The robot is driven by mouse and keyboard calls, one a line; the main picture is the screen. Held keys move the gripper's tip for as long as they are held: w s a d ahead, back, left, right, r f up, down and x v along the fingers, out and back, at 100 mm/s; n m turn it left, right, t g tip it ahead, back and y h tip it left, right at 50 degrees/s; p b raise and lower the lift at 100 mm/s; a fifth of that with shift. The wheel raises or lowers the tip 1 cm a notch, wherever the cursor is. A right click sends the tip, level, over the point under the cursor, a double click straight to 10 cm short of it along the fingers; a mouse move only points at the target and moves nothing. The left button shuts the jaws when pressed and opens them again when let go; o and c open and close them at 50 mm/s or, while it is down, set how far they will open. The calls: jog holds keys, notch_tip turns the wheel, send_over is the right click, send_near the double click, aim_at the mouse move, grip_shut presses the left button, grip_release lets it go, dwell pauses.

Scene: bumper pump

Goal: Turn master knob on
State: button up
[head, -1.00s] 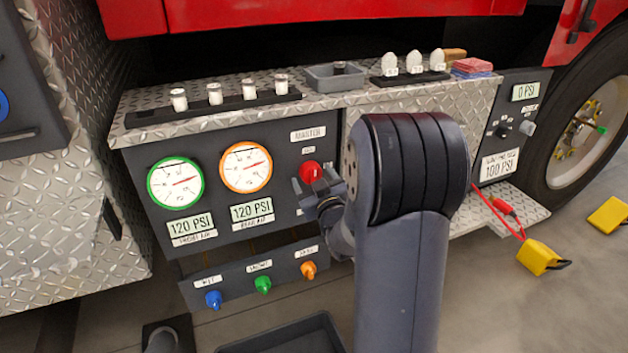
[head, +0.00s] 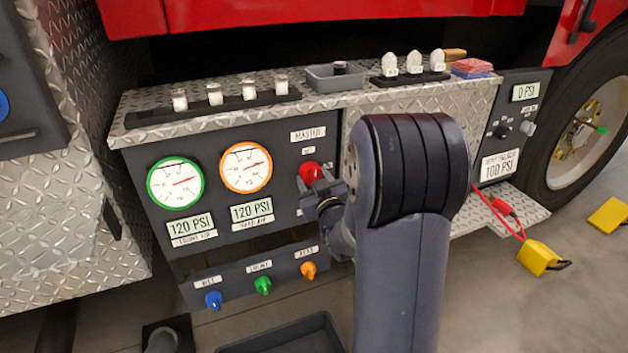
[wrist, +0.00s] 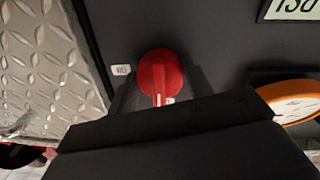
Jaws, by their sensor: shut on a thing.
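The red master knob (head: 310,171) sits on the dark panel under the label reading MASTER (head: 308,134). My gripper (head: 319,186) is at the knob from the front right and is shut on it. The wrist view shows the red knob (wrist: 160,72) between my dark fingers, with its pale pointer line toward the bottom of that picture. A small white label (wrist: 121,70) is left of the knob there. Parts of the knob's lower side and the marks around it are hidden by my gripper.
Green-rimmed (head: 175,183) and orange-rimmed (head: 246,167) gauges are left of the knob, with displays reading 120 PSI. Blue (head: 213,299), green (head: 263,285) and orange (head: 308,270) knobs are on a lower strip. A diamond-plate ledge (head: 330,104) with small items is above.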

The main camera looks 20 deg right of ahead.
jog(key=m, duration=0.8)
jog(key=shift+a+r+m+g+y, duration=0.1)
jog(key=shift+r+m+g+y, duration=0.1)
jog(key=shift+m+g+y, duration=0.1)
jog(key=m+p, duration=0.2)
jog(key=m, duration=0.2)
jog(key=shift+r, duration=0.1)
jog(key=shift+m+y+p, duration=0.5)
jog(key=shift+m+p, duration=0.4)
jog(key=shift+m, duration=1)
jog(key=o, duration=1)
